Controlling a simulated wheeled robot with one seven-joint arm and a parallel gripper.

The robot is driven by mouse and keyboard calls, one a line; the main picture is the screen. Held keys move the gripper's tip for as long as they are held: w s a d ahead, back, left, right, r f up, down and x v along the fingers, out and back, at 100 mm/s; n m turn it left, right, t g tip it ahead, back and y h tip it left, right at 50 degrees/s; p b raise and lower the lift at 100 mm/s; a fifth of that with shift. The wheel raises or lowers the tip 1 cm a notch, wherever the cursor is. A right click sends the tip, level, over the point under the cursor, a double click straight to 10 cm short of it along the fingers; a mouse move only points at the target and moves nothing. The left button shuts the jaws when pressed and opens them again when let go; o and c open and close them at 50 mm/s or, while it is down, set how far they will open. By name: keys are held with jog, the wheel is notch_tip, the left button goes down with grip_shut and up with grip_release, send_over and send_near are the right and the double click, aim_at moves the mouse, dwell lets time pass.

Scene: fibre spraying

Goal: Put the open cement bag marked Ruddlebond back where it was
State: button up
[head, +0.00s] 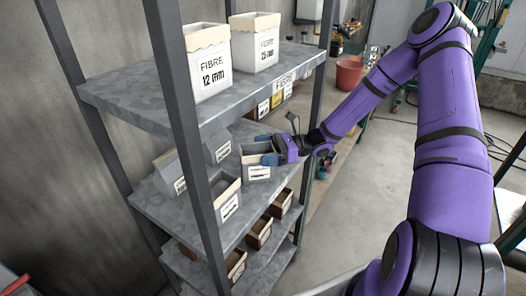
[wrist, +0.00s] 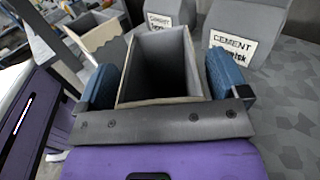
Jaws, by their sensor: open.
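An open-topped grey cement bag (head: 258,174) stands on the middle shelf near its front edge; it also shows in the wrist view (wrist: 160,98). Its label is too small to read in the head view and hidden in the wrist view, so I cannot tell if it is Ruddlebond. My gripper (head: 272,158) is at this bag, with its blue fingers open on either side of it. In the wrist view the fingers (wrist: 162,80) flank the bag's mouth; I cannot tell if they touch it. The bag looks upright.
Closed cement bags (wrist: 233,45) stand behind. Another open bag (head: 227,200) stands left on the same shelf (head: 160,208). Fibre boxes (head: 208,72) stand on the upper shelf, close above my gripper. Open boxes sit below. A rack post (head: 188,120) stands in front at left.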

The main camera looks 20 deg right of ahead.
jog(key=s+d, duration=0.2)
jog(key=d, duration=0.9)
jog(key=s+a+r+n+g+h, duration=0.2)
jog(key=s+a+r+n+h, duration=0.1)
jog(key=s+r+n+h, duration=0.4)
jog(key=s+a+r+n+g+h, duration=0.3)
jog(key=s+r+n+h, duration=0.15)
jog(key=r, duration=0.45)
jog(key=s+r+n+t+h, duration=0.6)
jog(key=s+r, duration=0.6)
jog(key=s, duration=0.4)
jog(key=shift+d+r+n+t, duration=0.4)
jog(key=shift+n+t, duration=0.4)
jog(key=shift+n, duration=0.35)
jog(key=shift+d, duration=0.1)
